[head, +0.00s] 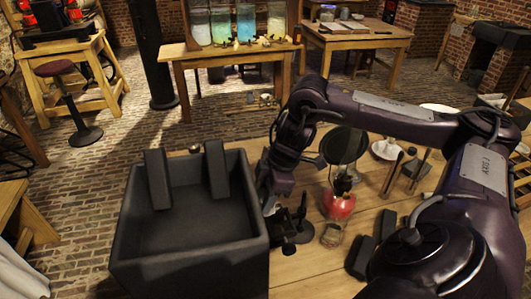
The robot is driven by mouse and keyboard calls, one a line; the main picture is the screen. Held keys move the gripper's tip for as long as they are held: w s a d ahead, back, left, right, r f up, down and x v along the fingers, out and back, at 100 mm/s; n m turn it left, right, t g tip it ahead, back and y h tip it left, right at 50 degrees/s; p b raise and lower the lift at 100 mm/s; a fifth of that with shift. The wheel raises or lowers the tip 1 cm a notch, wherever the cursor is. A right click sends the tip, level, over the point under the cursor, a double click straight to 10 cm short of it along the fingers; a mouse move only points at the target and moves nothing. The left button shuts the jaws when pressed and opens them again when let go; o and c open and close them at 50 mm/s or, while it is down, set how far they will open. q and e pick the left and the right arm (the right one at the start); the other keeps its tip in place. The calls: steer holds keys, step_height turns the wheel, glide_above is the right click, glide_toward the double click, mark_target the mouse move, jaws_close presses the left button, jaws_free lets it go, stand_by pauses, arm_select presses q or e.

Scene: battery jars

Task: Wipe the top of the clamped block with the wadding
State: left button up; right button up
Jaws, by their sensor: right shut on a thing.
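My right gripper (270,198) points down beside the right wall of a dark open box, over a small dark clamp-like device (289,226) on the wooden table. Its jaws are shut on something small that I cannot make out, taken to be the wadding. No wadding shows anywhere else. The clamped block is not clear: the gripper and the dark device cover that spot, and I cannot tell whether the wadding touches it. My left gripper is not in view.
The dark box (258,245) stands left of the gripper. A red lamp (339,205) with a round dark disc (344,145) and a glass (332,235) stand close on the right. Dark blocks (361,256) lie nearer me. A white dish (386,150) lies farther back.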

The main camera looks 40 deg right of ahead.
steer(key=shift+f, duration=0.35)
steer(key=shift+d, duration=0.1)
steer(key=shift+s+d+r+b, duration=0.1)
steer(key=shift+s+d+b, duration=0.1)
steer(key=shift+s+d, duration=0.25)
steer(key=shift+s+d+r+b, duration=0.1)
steer(key=shift+s+d+b, duration=0.1)
steer(key=shift+d, duration=0.5)
steer(key=shift+s+d+r+b, duration=0.15)
steer(key=shift+s+d, duration=0.2)
steer(key=shift+d, duration=0.2)
steer(key=shift+f, duration=0.2)
steer(key=shift+a, duration=0.1)
steer(key=shift+w+a+f+p, duration=0.1)
steer(key=shift+w+a+p, duration=0.2)
steer(key=shift+a+p, duration=0.3)
steer(key=shift+w+a+p, duration=0.3)
steer(key=shift+a+p, duration=0.1)
steer(key=shift+a, duration=0.3)
steer(key=shift+w+a+f, duration=0.2)
steer(key=shift+a+f, duration=0.05)
steer(key=shift+a, duration=0.2)
